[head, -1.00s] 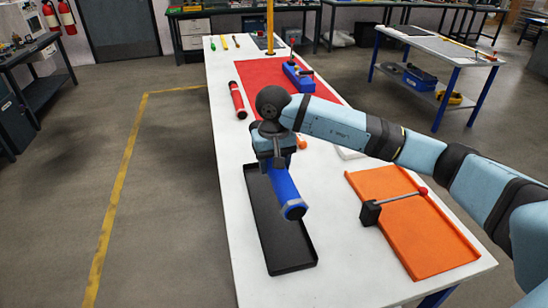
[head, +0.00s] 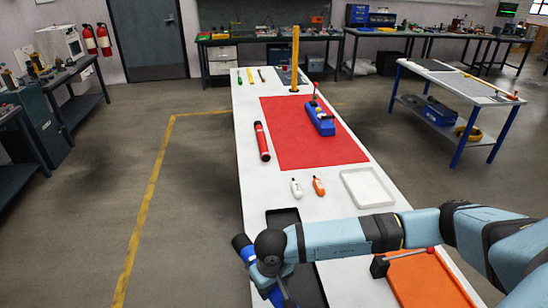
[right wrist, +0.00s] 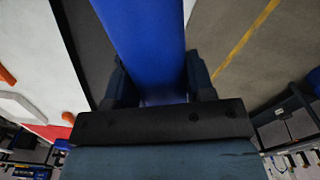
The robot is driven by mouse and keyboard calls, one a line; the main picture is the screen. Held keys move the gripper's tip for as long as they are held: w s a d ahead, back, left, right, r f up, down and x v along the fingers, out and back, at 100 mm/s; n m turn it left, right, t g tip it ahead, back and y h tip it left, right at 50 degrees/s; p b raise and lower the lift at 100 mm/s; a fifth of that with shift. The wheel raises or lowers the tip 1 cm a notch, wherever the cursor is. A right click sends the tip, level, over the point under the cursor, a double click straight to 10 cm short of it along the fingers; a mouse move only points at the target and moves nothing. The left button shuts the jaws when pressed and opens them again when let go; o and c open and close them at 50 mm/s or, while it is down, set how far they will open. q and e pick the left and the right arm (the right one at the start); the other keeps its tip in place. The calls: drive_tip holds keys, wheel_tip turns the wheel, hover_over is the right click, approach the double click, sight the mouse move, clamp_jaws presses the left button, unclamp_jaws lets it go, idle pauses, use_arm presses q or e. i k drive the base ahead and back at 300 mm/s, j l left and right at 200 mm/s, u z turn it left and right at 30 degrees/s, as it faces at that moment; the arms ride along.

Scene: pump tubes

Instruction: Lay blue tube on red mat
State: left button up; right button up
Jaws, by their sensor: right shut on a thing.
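The blue tube (head: 244,250) is held in my right gripper (head: 265,278) near the left edge of the table, beside the black tray. The tube is tilted, and my wrist hides part of it in the head view. In the right wrist view the tube (right wrist: 145,40) runs between the two fingers of my right gripper (right wrist: 155,85), which is shut on it. The red mat (head: 290,140) lies flat farther back on the white table, apart from the tube. My left gripper is not in view.
A blue block with a red-topped lever (head: 320,120) stands on the mat's right part. A red tube (head: 262,141) lies along its left edge. Two small bottles (head: 296,188) and a white tray (head: 367,188) lie in front. A black tray (head: 283,217) and orange tray (head: 425,280) are nearer.

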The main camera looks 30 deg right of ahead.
sight(304, 132)
drive_tip(key=j+u, duration=0.2)
drive_tip(key=u, duration=0.15)
drive_tip(key=j+u, duration=0.2)
drive_tip(key=u, duration=0.15)
drive_tip(key=i+j, duration=0.15)
drive_tip(key=j, duration=0.15)
drive_tip(key=i+j, duration=0.15)
drive_tip(key=j, duration=0.15)
drive_tip(key=i+j, duration=0.15)
drive_tip(key=i+j+z, duration=0.2)
drive_tip(key=i+z, duration=0.2)
drive_tip(key=i+j+z, duration=0.4)
drive_tip(key=i+l+z, duration=0.1)
drive_tip(key=i+z, duration=0.25)
drive_tip(key=i, duration=0.3)
drive_tip(key=i+j+z, duration=0.15)
drive_tip(key=i+z, duration=0.15)
drive_tip(key=i, duration=1.8)
drive_tip(key=i+l+z, duration=0.1)
drive_tip(key=i+z, duration=0.3)
drive_tip(key=i, duration=0.2)
drive_tip(key=i+j+z, duration=0.1)
drive_tip(key=i+z, duration=0.3)
drive_tip(key=i, duration=0.15)
drive_tip(key=i+l+z, duration=0.1)
drive_tip(key=i+z, duration=0.5)
